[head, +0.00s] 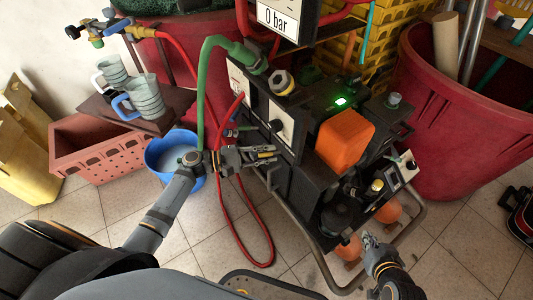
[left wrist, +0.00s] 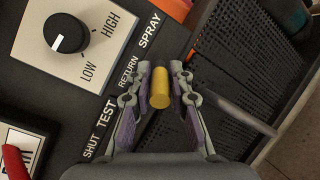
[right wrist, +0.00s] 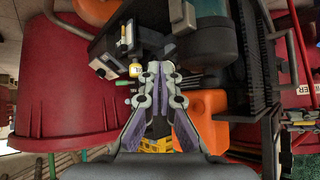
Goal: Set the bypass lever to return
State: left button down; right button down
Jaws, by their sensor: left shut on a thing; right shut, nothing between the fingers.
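The bypass lever shows in the left wrist view as a yellow cylindrical grip (left wrist: 160,90) between my fingers. Beside it on the dark panel run the labels SHUT, TEST, RETURN (left wrist: 128,72) and SPRAY. In this view the grip lies closest to RETURN. My left gripper (head: 268,154) is at the side of the black machine, shut on the yellow grip; its fingers also show in the left wrist view (left wrist: 161,75). The lever is not clear in the head view. My right gripper (head: 369,240) is shut and empty near the machine's lower right; it also shows in the right wrist view (right wrist: 160,68).
A LOW–HIGH dial (left wrist: 68,32) sits beside the labels. A red hose (head: 268,240) loops below my left gripper. A green hose (head: 203,90) runs above the forearm. A blue bucket (head: 160,165) stands left. A large red tub (head: 440,120) stands right.

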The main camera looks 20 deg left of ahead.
pick_arm(q)
jog(key=shift+w+a+f+m+g+h+b, duration=0.1)
jog(key=shift+w+m+g+h+b, duration=0.15)
jog(key=shift+m+g+h+b, duration=0.4)
jog(key=shift+w+m+g+b, duration=0.2)
jog(key=shift+m+g+b, duration=0.25)
jog(key=shift+g+b, duration=0.45)
pick_arm(e)
jog(key=w+r+t, duration=0.4)
jog(key=r+t, duration=0.2)
jog(key=r, duration=0.7)
jog(key=w+r+t, duration=0.4)
jog(key=r+t, duration=0.2)
jog(key=r, duration=0.7)
jog(key=shift+d+r+n+t, duration=0.2)
jog(key=shift+d+n+t, duration=0.1)
jog(key=shift+d, duration=0.15)
pick_arm(q)
jog(key=c, duration=1.2)
grip_release()
pick_arm(e)
jog(key=shift+w, duration=0.1)
pick_arm(q)
jog(key=v, duration=1.2)
